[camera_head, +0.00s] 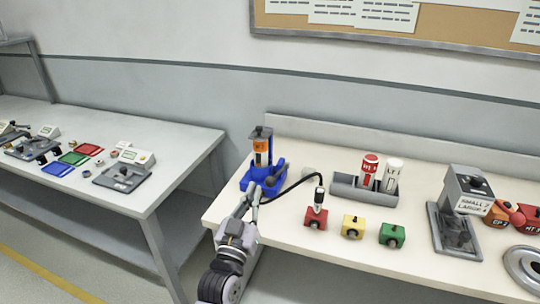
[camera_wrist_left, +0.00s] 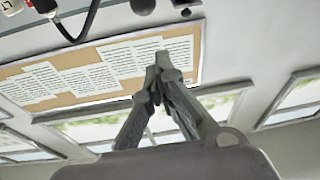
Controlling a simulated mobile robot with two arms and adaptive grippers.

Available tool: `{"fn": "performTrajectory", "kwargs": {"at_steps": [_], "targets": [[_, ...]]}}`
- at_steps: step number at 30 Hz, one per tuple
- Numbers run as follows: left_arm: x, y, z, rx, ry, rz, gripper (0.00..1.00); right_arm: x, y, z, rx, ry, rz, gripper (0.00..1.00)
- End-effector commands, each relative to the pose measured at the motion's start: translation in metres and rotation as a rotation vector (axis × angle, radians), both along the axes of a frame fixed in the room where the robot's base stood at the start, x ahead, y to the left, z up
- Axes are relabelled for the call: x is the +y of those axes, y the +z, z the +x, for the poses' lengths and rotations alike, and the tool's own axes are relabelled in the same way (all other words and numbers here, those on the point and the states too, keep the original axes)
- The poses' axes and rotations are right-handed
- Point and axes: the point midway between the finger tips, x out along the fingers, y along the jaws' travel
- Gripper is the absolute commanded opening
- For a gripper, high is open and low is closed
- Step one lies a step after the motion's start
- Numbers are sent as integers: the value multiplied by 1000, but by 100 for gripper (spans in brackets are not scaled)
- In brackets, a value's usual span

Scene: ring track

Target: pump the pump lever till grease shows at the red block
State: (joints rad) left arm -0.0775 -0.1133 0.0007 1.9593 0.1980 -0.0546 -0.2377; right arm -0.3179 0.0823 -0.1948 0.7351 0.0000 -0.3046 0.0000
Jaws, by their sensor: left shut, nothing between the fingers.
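The grease pump (camera_head: 261,146) stands on the bench, with a blue base and an orange-banded cylinder. A dark blue lever-like part (camera_head: 275,174) slants at its right side. A black hose (camera_head: 296,187) runs to a nozzle (camera_head: 319,196) standing on the red block (camera_head: 316,219). I can make out no grease there. My left gripper (camera_head: 255,193) is shut and empty, just in front of the pump base by the lever; I cannot tell whether it touches. Its closed fingertips (camera_wrist_left: 162,62) show in the left wrist view, with the hose (camera_wrist_left: 80,28) at upper left. My right gripper is out of view.
A yellow block (camera_head: 353,227) and a green block (camera_head: 392,235) stand right of the red one. Behind them a grey holder (camera_head: 347,190) carries red and white cartridges. A grey press-like device (camera_head: 457,215) is further right. Another table (camera_head: 140,200) stands left, across a gap.

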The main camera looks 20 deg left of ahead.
Motion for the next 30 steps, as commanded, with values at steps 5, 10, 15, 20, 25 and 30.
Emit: {"fn": "performTrajectory", "kwargs": {"at_steps": [5, 10, 15, 20, 25, 30], "targets": [[-1, 26, -2, 67, -25, -28, 0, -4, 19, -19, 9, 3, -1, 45], [-2, 27, -2, 89, -33, -38, 0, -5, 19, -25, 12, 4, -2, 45], [-2, 26, -2, 88, -34, -38, 0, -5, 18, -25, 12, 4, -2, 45], [-2, 26, -1, 89, -34, -37, 0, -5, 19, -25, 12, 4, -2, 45], [-2, 31, 14, 87, -33, -37, 0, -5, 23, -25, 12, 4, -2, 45], [-2, 38, 47, 86, -33, -36, 0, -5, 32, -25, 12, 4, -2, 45]]}}
